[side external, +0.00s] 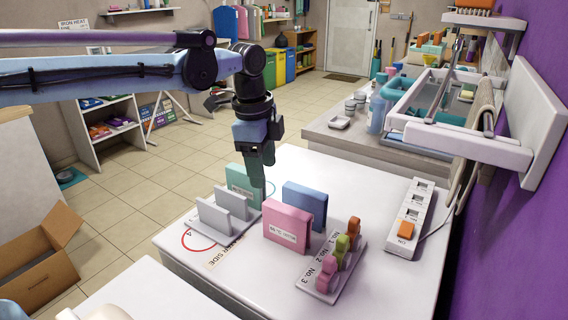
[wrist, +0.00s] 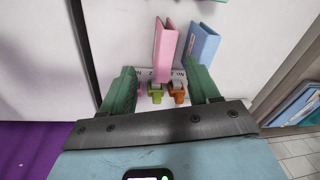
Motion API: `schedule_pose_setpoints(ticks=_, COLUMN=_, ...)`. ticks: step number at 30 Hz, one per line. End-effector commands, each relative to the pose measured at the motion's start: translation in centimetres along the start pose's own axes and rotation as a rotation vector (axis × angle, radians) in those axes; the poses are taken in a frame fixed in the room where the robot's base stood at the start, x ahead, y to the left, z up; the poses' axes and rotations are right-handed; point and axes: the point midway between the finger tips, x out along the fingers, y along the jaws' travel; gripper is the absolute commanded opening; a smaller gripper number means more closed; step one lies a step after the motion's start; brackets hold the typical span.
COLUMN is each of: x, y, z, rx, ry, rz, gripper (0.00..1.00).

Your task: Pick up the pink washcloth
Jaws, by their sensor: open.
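I see no thing that is plainly a pink washcloth. A pink upright block (side external: 287,225) with a white label stands on the white table, and it also shows as a pink slab in the wrist view (wrist: 165,48). A smaller pink piece (side external: 326,272) stands on the rack marked No. 1 to No. 3. My gripper (side external: 262,178) points down above the table, near the teal block in the side view. In the wrist view its green fingers (wrist: 163,72) are apart, with nothing held between them.
A blue block (side external: 305,205) stands close behind the pink one. A teal block (side external: 243,184) and a grey slotted holder (side external: 222,214) are to the left. Green and orange pieces share the rack (side external: 316,285). A power strip (side external: 409,218) lies right. A beige cloth (side external: 479,115) hangs by the sink.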

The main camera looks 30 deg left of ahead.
Motion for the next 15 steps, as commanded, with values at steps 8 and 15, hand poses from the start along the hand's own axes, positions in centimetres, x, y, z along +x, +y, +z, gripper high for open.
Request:
schedule_pose_setpoints(ticks=8, x=2.6, y=-1.2, z=-3.5, rx=0.27, ry=-0.041, rz=0.099, gripper=0.61)
schedule_pose_setpoints(ticks=15, x=4.4, y=-1.2, z=-3.9, rx=0.313, ry=-0.046, rz=0.115, gripper=0.61)
